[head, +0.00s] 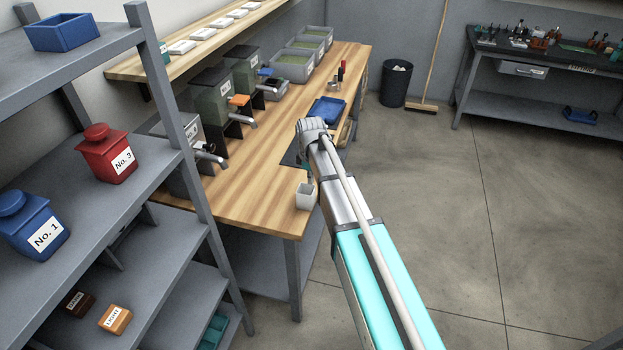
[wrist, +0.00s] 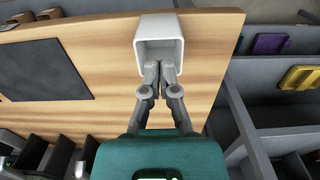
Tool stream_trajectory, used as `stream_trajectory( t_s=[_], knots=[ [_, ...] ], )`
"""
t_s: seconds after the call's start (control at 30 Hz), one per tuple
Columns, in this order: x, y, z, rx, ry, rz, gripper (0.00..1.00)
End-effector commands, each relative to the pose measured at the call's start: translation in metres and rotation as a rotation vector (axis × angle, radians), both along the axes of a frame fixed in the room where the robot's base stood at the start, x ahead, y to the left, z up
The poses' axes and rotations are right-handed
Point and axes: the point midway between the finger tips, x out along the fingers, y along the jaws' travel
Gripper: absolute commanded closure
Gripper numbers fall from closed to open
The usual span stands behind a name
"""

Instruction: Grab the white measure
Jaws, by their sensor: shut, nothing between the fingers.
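The white measure (head: 306,196) is a small square open cup near the front right corner of the wooden bench. In the wrist view the white measure (wrist: 160,30) is at the top, its open side facing the camera. My gripper (wrist: 160,66) has its two fingertips together, just at the near edge of the measure; they overlap its lower rim in the picture. Whether they touch it I cannot tell. Nothing is held. In the head view my arm hides most of the gripper.
The wooden bench (head: 262,195) carries grinders along its back, a dark mat (wrist: 50,68) and a blue tray (head: 327,109). A grey shelf rack (head: 150,165) with red and blue canisters stands at the left. The floor to the right is open.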

Motion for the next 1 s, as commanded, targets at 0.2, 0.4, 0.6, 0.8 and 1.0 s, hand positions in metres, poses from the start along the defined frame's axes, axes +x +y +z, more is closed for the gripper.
stream_trajectory(
  t_s=[0.2, 0.4, 0.6, 0.8, 1.0],
  knots=[
    [0.0, 0.0, 0.001, 0.0, 0.0, 0.0, 1.0],
    [0.0, 0.0, 0.001, 0.0, 0.0, -0.001, 0.87],
    [0.001, 0.002, 0.013, 0.0, 0.0, 0.0, 0.5],
    [0.003, 0.009, 0.039, 0.0, 0.0, 0.0, 0.13],
    [0.005, 0.016, 0.065, 0.0, 0.0, -0.001, 0.0]
  ],
)
